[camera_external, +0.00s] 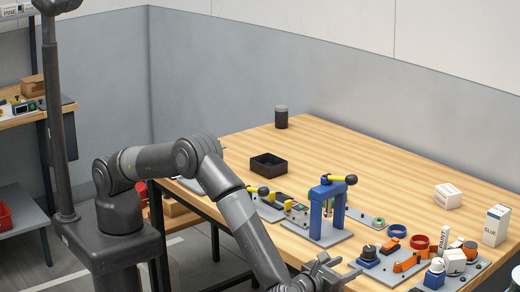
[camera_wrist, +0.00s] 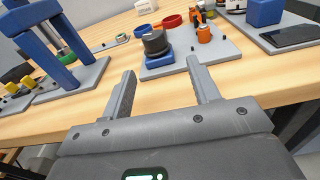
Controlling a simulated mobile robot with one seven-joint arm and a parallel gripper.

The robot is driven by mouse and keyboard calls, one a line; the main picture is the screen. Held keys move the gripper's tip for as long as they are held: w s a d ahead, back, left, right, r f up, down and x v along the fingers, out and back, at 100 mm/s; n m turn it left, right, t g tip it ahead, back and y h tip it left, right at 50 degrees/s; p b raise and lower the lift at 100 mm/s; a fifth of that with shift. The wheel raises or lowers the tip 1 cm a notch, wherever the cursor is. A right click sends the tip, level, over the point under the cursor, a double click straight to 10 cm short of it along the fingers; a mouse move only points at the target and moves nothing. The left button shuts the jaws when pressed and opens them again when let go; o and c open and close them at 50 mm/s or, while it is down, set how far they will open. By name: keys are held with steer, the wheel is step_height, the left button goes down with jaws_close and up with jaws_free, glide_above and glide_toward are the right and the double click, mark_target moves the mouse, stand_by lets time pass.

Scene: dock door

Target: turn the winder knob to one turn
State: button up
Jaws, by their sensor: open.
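A black round knob on a blue base, which looks like the winder knob (camera_external: 369,251), stands on a grey plate near the front edge of the table. In the wrist view the knob (camera_wrist: 155,42) is upright, just beyond and between my fingertips. My gripper (camera_external: 338,270) is open and empty, with its two fingers apart. It is to the left of the knob at the table's front edge and does not touch it. In the wrist view my gripper (camera_wrist: 160,70) points toward the knob. Any turn mark on the knob is too small to read.
A blue arch-shaped press (camera_external: 328,208) stands left of the knob. Orange parts (camera_external: 408,262) and a red ring (camera_external: 419,242) lie to its right. A blue ring (camera_external: 397,231) lies behind it. A black tray (camera_external: 268,164) sits farther back, with clear tabletop around it.

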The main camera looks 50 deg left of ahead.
mark_target(365, 253)
steer(key=shift+w+a+r+n+t, duration=0.1)
steer(key=shift+w+a+n+t, duration=0.2)
steer(key=shift+a+n, duration=0.1)
steer(key=shift+w, duration=0.3)
steer(key=w, duration=1)
steer(key=shift+a, duration=0.1)
steer(key=shift+c, duration=0.3)
steer(key=c, duration=0.9)
